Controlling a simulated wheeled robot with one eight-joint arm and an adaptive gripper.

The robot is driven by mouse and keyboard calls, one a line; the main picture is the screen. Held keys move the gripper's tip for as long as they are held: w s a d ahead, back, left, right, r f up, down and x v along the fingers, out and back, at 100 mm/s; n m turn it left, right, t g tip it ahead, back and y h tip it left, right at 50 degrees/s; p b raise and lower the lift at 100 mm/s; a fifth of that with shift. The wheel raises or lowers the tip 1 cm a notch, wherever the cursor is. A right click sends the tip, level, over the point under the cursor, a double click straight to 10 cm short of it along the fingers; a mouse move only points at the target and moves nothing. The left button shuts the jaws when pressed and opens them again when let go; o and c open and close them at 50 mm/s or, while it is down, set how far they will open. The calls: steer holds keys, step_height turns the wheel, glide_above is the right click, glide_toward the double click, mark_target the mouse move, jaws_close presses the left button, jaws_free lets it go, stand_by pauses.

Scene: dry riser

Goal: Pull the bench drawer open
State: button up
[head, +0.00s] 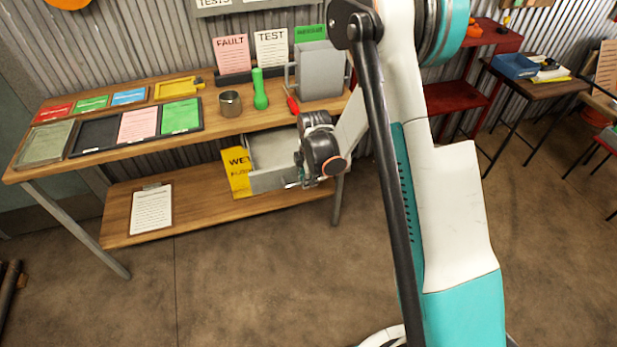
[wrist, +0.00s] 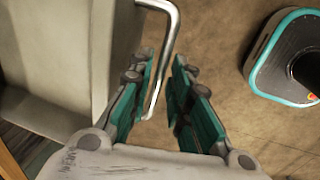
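The grey bench drawer (head: 272,182) hangs under the right part of the wooden bench (head: 120,155) and stands out from under its top, with its light inside showing. My gripper (head: 296,182) is at the drawer's front right, partly hidden by my wrist. In the wrist view, the drawer (wrist: 70,60) fills the left side and its bent metal handle (wrist: 172,45) runs down between the fingers. My gripper (wrist: 163,62) is open there, with a gap between the fingers, around the handle. I cannot tell whether a finger touches it.
A yellow wet-floor sign (head: 238,174) stands beside the drawer on the lower shelf, with a clipboard (head: 152,210) further left. A metal cup (head: 230,104) and a green torch (head: 260,92) stand on the bench top. The floor (head: 240,270) before the bench is clear.

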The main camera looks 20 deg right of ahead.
step_height(320, 180, up, 12)
steer(key=s, duration=0.2)
stand_by(0.6)
steer(key=shift+s+f, duration=0.1)
steer(key=s+r+m+t, duration=0.2)
steer(key=s+r+m, duration=0.8)
steer(key=r, duration=0.4)
steer(key=s+r+m+t, duration=0.3)
steer(key=s+m, duration=0.5)
steer(key=s, duration=0.7)
steer(key=shift+a+r, duration=0.4)
steer(key=shift+r, duration=0.05)
